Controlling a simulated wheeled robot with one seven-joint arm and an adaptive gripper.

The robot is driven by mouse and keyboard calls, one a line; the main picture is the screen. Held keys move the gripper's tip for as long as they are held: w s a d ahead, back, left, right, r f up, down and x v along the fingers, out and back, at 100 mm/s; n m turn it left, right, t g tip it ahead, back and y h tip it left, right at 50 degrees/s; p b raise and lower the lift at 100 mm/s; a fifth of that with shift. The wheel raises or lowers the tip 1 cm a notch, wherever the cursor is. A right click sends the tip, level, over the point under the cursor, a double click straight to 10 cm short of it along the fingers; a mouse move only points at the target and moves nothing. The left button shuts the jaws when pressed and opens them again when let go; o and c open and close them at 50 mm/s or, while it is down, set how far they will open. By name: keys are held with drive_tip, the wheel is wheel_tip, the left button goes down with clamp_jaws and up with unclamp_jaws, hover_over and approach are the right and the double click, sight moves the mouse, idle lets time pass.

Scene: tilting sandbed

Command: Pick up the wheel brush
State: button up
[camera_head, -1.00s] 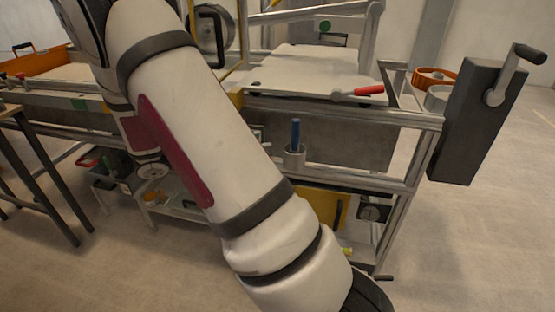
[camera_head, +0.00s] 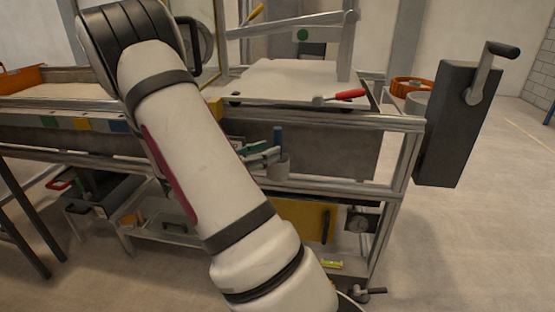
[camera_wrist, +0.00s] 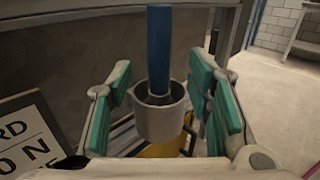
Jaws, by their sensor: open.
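A blue upright handle (camera_head: 277,138), which I take to be the wheel brush, stands in a small grey cup (camera_head: 279,167) at the side of the sandbed frame. Any bristles are hidden inside the cup. In the wrist view the blue handle (camera_wrist: 158,50) rises from the grey cup (camera_wrist: 160,122), midway between my fingers. My gripper (camera_wrist: 160,84) is open, with teal pads left and right of the cup and handle and visible gaps on both sides. In the head view my gripper (camera_head: 262,154) is beside the handle, partly hidden by my arm.
A metal frame rail (camera_head: 340,190) runs beside the cup. A red-handled tool (camera_head: 350,94) lies on the pale tabletop above. A dark box with a crank (camera_head: 455,125) stands at the right. In the wrist view a lettered sign (camera_wrist: 35,140) is at lower left. Open floor lies at right.

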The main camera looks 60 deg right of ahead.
drive_tip(key=shift+b+x, duration=0.8)
drive_tip(key=shift+x, duration=1.5)
drive_tip(key=shift+f, duration=0.1)
clamp_jaws()
